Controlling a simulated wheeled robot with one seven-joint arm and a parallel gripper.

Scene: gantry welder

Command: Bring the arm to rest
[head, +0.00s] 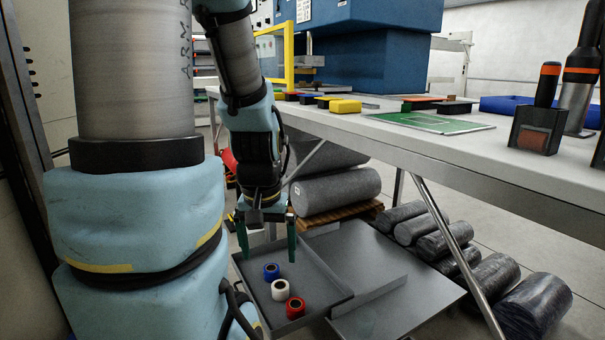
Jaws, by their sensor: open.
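My gripper (267,238) points down with its two green fingers apart, and nothing shows between them. It hangs over the back left part of a grey tray (338,286). In the tray stand a blue roll (271,271), a white roll (280,290) and a red roll (295,308), in a short row. The rolls are in front of the fingers in the picture, apart from them. My arm reaches down from the top of the view, left of the table. How high the fingertips are above the tray floor I cannot tell.
A white table (440,140) runs along the right, with a green mat (428,121), a yellow block (345,106) and a tape dispenser (537,130). Grey cylinders (335,190) lie beneath it. A slanted table leg (455,255) stands right of the tray. A yellow frame (289,55) rises behind.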

